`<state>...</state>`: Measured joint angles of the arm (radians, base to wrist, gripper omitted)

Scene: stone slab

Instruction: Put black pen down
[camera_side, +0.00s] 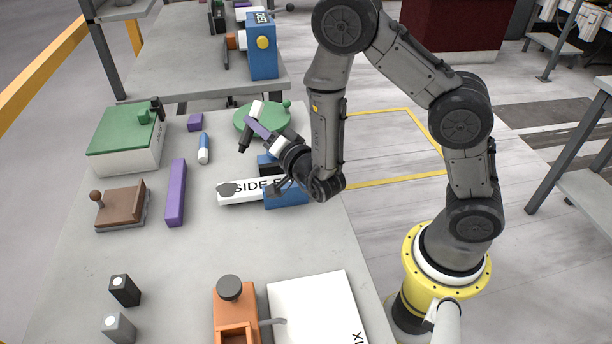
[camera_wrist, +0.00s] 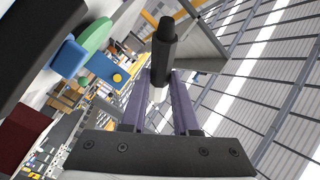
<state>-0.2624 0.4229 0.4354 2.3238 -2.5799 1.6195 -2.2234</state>
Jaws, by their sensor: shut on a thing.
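The black pen (camera_side: 245,138) is held above the grey slab, tilted, in the side view. A white part shows at its upper end. My gripper (camera_side: 259,128) has purple fingers and is shut on the pen. It is over the area between the green round lid and the white box with lettering. In the wrist view the black pen (camera_wrist: 164,48) sticks out beyond the purple fingers of my gripper (camera_wrist: 162,82), and a pale part shows between them. The pen appears clear of the slab.
On the slab (camera_side: 215,240) are a green round lid (camera_side: 250,117), lettered white box (camera_side: 238,197), blue block (camera_side: 285,197), blue-and-white marker (camera_side: 204,148), purple bar (camera_side: 176,192), green-topped box (camera_side: 125,140), brown block (camera_side: 122,207) and orange grinder (camera_side: 236,312). The slab's middle is fairly clear.

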